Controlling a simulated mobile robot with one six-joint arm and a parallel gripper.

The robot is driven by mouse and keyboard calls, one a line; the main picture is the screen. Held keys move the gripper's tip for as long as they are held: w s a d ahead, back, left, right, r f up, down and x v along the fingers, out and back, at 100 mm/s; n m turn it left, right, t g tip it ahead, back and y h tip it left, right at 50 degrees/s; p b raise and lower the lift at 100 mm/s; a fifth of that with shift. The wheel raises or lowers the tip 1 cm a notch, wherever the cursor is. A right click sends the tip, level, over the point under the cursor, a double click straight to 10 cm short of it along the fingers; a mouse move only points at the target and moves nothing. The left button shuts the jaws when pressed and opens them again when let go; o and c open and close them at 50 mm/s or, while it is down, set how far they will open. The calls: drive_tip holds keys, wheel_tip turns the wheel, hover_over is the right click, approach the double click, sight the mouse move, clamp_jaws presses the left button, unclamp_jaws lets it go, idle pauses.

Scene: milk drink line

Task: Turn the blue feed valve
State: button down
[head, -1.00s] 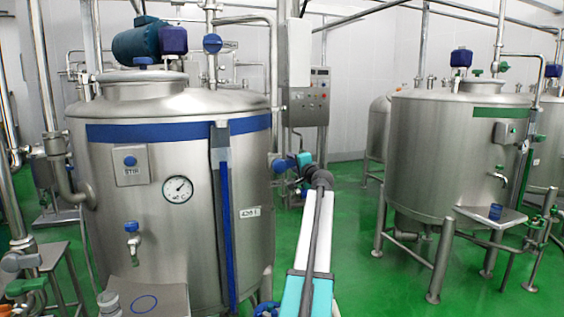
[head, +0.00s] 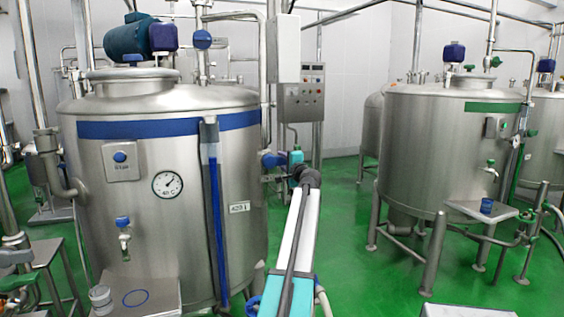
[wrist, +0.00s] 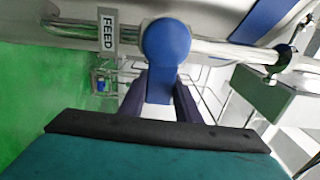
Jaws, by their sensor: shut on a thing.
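The blue feed valve (wrist: 166,42) sits on a steel pipe beside a tag reading FEED (wrist: 108,32). Its blue lever (wrist: 162,88) points down in the wrist view. My gripper (wrist: 162,97) is shut on this lever, with a dark finger on each side. In the head view the blue valve (head: 270,160) shows at the right side of the large blue-banded tank (head: 140,215). My arm covers part of that area, and the fingers are hard to make out there.
Green floor (head: 345,240) is open between the tanks.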

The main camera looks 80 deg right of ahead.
drive_tip(key=shift+w+a+f, duration=0.1)
drive_tip(key=shift+w+f, duration=0.05)
drive_tip(key=shift+w, duration=0.05)
drive_tip(key=c, duration=1.3)
unclamp_jaws()
drive_tip(key=shift+c, duration=0.2)
drive_tip(key=shift+s, duration=0.15)
drive_tip(key=shift+s, duration=0.1)
drive_tip(key=b+v, duration=0.2)
drive_tip(key=v, duration=1.1)
drive_tip(key=shift+s+a, duration=0.2)
drive_tip(key=shift+a, duration=0.1)
